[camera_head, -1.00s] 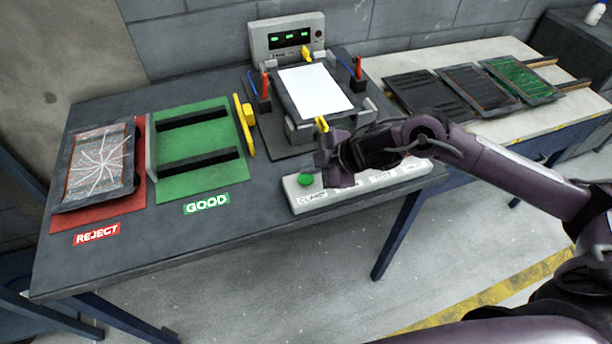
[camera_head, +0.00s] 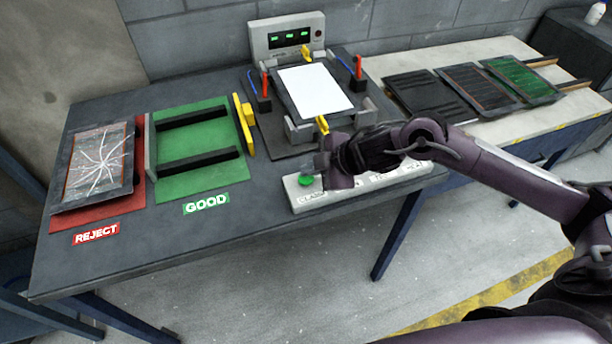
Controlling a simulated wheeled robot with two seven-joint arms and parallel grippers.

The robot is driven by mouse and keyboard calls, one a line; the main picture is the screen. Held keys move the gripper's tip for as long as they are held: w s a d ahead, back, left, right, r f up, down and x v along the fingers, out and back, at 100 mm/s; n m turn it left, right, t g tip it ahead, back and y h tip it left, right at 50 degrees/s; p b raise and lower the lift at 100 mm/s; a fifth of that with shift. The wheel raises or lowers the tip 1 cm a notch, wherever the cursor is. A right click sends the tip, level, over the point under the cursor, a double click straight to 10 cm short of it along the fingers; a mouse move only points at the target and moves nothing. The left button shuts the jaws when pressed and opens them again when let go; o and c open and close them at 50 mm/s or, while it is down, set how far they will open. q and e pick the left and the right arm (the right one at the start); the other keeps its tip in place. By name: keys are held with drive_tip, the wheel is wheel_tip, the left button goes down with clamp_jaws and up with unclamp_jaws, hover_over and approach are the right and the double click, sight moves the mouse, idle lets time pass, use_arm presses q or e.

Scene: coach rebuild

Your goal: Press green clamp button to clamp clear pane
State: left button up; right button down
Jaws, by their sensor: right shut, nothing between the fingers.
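The green clamp button (camera_head: 306,180) sits at the left end of a white button box (camera_head: 300,198) on the table's front edge. My right gripper (camera_head: 322,172) is shut and empty, with its tips low beside the button on its right. I cannot tell whether they touch it. The gripper and arm hide the middle of the box and its other buttons. The pane (camera_head: 314,88) looks like a white sheet and lies flat in the dark test fixture (camera_head: 290,118) behind the box. My left gripper is not in view.
A display unit (camera_head: 288,38) with green digits stands behind the fixture. Red-handled probes (camera_head: 265,84) flank it. A green GOOD rack (camera_head: 200,185) and a red REJECT tray (camera_head: 120,208) with a cracked panel (camera_head: 98,162) are at left. Several panels (camera_head: 470,85) lie on the right bench.

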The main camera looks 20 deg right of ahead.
sight(311, 179)
drive_tip(key=shift+f+b, duration=0.3)
drive_tip(key=shift+f, duration=0.2)
idle(0.5)
idle(0.3)
drive_tip(key=shift+r+p, duration=0.95)
wheel_tip(311, 179, up, 5)
drive_tip(key=p, duration=0.5)
idle(0.5)
